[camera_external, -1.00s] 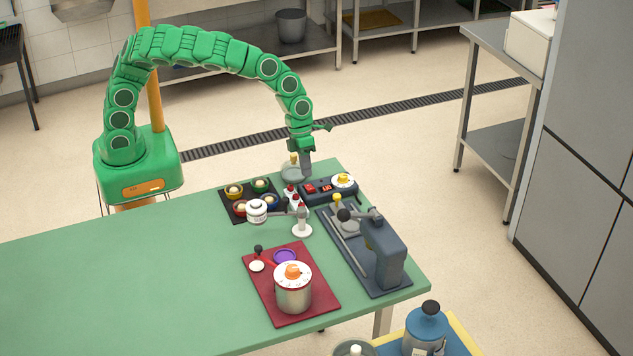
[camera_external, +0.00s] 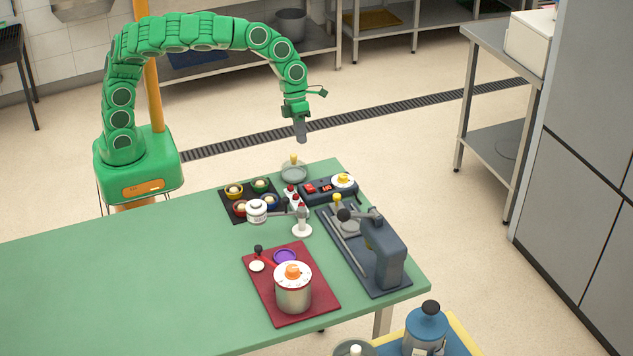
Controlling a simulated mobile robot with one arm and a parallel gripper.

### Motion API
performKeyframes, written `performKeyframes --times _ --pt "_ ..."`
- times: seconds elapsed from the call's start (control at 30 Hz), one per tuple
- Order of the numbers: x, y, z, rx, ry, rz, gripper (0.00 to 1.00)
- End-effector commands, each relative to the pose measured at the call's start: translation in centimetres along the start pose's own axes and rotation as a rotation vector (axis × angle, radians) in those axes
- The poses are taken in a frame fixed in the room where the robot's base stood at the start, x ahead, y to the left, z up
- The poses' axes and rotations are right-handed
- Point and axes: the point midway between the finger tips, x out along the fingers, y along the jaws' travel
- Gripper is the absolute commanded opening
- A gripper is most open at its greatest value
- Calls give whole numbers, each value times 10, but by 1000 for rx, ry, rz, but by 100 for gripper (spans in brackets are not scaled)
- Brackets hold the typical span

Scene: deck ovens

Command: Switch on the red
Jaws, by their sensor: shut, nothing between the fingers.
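A dark control box (camera_external: 343,197) lies near the table's far right edge. A red switch (camera_external: 309,188) is on its left part, with a small red-lit patch (camera_external: 326,188) beside it. A white dial with a yellow knob (camera_external: 343,180) is on the right. The switch is too small to tell its position. My gripper (camera_external: 301,138) is shut and empty, pointing down, high above the far edge of the table and apart from the box.
A glass dish with a yellow knob (camera_external: 294,171) stands left of the box. A black tray of colored bowls (camera_external: 226,207), small red-and-white items (camera_external: 291,197), a white stand (camera_external: 302,231), a grey machine (camera_external: 386,257) and a red mat with a pot (camera_external: 262,292) are nearby. The table's left side is clear.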

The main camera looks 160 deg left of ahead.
Motion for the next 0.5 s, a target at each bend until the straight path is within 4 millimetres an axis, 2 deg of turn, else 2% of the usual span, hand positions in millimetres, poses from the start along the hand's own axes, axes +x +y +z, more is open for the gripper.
performKeyframes --times 0.27,0.5 --pt "1 -2 0 0 0 0 0" --pt "3 -15 3 -2 2 1 0"
